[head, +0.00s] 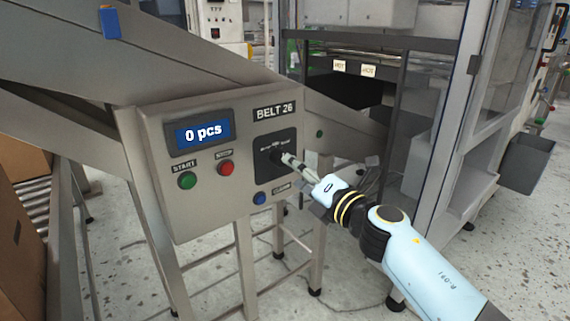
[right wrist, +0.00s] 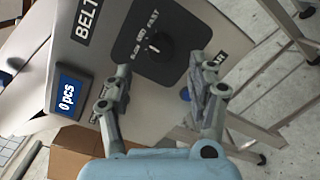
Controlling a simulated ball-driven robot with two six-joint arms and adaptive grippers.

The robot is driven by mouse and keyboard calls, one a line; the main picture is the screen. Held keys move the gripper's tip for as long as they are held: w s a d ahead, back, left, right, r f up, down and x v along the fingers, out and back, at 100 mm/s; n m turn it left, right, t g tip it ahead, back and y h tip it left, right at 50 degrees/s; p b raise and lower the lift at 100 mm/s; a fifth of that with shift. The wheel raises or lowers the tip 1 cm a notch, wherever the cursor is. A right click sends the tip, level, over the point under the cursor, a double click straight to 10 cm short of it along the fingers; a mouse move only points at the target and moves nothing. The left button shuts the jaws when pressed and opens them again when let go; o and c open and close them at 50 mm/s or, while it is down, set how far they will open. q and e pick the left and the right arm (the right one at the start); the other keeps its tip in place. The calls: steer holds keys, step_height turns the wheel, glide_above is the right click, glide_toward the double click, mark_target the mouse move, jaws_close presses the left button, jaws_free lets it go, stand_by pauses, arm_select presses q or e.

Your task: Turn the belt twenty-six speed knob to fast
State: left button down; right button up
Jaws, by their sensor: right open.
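The BELT 26 control box (head: 215,215) has a black plate with a dark round speed knob (head: 276,155). In the right wrist view the knob (right wrist: 158,47) sits under the words SLOW, MED and FAST, which run tilted around it. A short white mark shows on the knob; I cannot tell for sure which word it points to. My right gripper (head: 288,159) is right in front of the knob in the head view. In the right wrist view its fingers (right wrist: 165,68) are apart, with nothing between them, and the knob shows beyond the gap. My left gripper is not in view.
The box also carries a display (head: 203,134) reading 0 pcs, a green START button (head: 187,181), a red STOP button (head: 226,168) and a blue button (head: 259,198). A glass-sided cabinet frame (head: 440,130) stands at the right. A cardboard box (head: 25,220) is at the left.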

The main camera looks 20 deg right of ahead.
mark_target(280, 158)
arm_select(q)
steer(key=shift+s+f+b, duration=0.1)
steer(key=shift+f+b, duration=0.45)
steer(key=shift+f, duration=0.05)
arm_select(e)
steer(key=x, duration=0.5)
steer(key=shift+w+a, duration=0.15)
steer(key=shift+w, duration=0.15)
steer(key=c, duration=1.1)
steer(key=shift+c, duration=0.2)
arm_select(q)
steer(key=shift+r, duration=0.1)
